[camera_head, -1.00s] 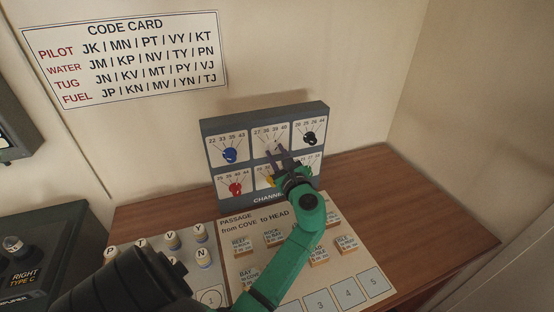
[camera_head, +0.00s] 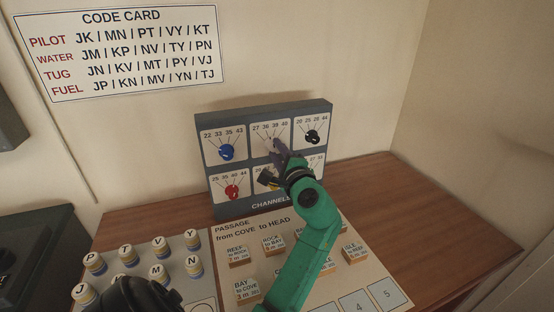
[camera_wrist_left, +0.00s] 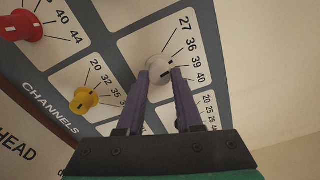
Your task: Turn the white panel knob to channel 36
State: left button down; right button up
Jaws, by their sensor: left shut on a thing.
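The grey channels panel (camera_head: 262,205) stands upright at the back of the desk. Its white knob (camera_wrist_left: 157,67) sits at the centre of the plate marked 27, 36, 39 and 40 in the left wrist view. A small dark mark shows on the knob, near the right finger; I cannot tell surely which number it points to. My left gripper (camera_wrist_left: 161,76) is shut on the white knob, one purple-grey finger on each side. In the head view the left gripper (camera_head: 281,150) mostly hides the knob. My right gripper is not in view.
A blue knob (camera_head: 227,152), black knob (camera_head: 312,136), red knob (camera_head: 232,192) and yellow knob (camera_wrist_left: 84,100) surround it on the panel. The desk's right side (camera_head: 430,220) is clear.

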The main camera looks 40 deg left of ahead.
pick_arm(q)
jog(key=shift+r+n+b, duration=0.2)
jog(key=shift+n+b, duration=0.25)
jog(key=shift+n, duration=0.25)
jog(key=shift+r, duration=0.1)
jog(key=c, duration=0.6)
grip_release()
jog(key=shift+w, duration=0.1)
jog(key=shift+o, duration=0.2)
jog(key=shift+w+a+f, duration=0.1)
jog(key=shift+a+f, duration=0.05)
jog(key=shift+f, duration=0.1)
